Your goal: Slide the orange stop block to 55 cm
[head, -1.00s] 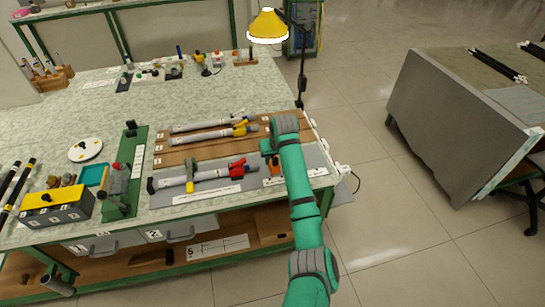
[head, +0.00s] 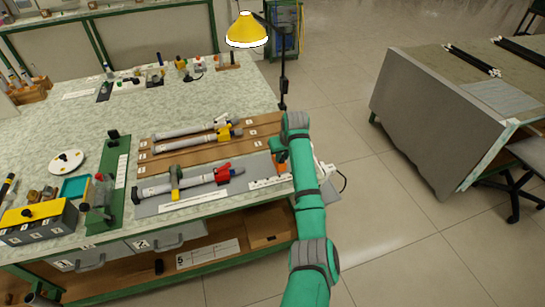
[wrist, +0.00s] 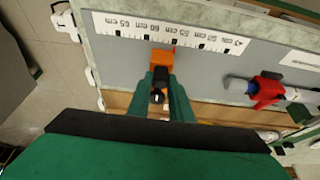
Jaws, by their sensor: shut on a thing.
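The orange stop block (wrist: 161,60) shows in the wrist view between the fingertips of my gripper (wrist: 160,78), which is shut on it. It stands on the grey plate (wrist: 210,75), against the edge of the white scale (wrist: 165,32). The scale's labels are upside down in this view; the block lies near the second and third labels from the left, and I cannot read its exact position. In the head view my gripper (head: 278,152) is at the right end of the plate; the block is mostly hidden there. The scale (head: 268,182) shows just left of and below it.
A red clamp (head: 223,173) on a grey rod (head: 190,184) lies left of my gripper; it also shows in the wrist view (wrist: 267,90). Two more rods lie behind on brown boards. A black lamp post (head: 282,85) stands at the bench's right edge.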

